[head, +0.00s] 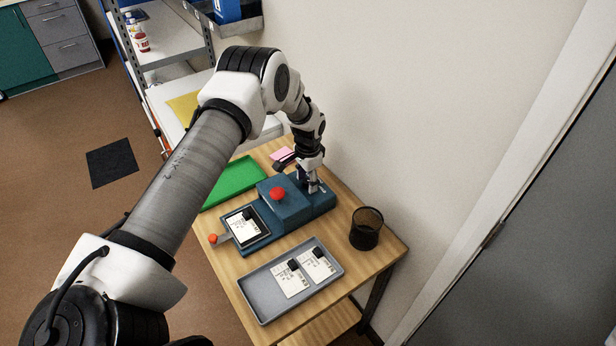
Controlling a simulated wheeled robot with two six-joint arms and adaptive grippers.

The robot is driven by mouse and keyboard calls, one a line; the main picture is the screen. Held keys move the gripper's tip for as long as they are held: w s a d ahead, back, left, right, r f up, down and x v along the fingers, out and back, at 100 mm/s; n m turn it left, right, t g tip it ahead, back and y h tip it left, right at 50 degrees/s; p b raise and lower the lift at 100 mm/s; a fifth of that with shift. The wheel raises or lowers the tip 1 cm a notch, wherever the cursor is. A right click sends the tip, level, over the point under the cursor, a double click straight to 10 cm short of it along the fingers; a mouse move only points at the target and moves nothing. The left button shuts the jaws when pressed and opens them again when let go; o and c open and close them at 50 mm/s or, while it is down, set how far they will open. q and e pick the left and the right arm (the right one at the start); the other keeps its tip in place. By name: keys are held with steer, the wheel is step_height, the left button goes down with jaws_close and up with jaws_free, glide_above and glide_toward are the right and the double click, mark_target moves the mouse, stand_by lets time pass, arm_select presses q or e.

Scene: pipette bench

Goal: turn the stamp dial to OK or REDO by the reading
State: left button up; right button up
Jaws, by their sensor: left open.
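The blue stamp machine (290,212) stands on the wooden table, with a red dome button (278,194) on its top. A card with a black block (244,226) lies in the machine's front slide tray, which has an orange knob (212,238) on its handle. My left gripper (314,188) is open and points down at the rear right part of the machine, beside the red button. The stamp dial cannot be made out; the gripper covers that spot. The reading is too small to read. My right gripper is not in view.
A grey tray (262,302) with two cards lies at the front. A green tray (234,184) lies behind the machine, near a pink pad (281,153). A black mesh cup (366,229) stands at the table's right edge, near the wall.

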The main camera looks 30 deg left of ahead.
arm_select(q)
steer(key=shift+s+r, duration=0.15)
steer(key=shift+s, duration=0.05)
jaws_close()
steer(key=shift+n, duration=0.3)
steer(key=n+b, duration=0.1)
steer(key=n, duration=0.1)
steer(key=shift+n, duration=0.3)
steer(key=n+b, duration=0.1)
steer(key=n, duration=0.3)
steer(key=shift+n, duration=0.3)
steer(key=shift+b, duration=0.3)
jaws_free()
steer(key=shift+w, duration=0.15)
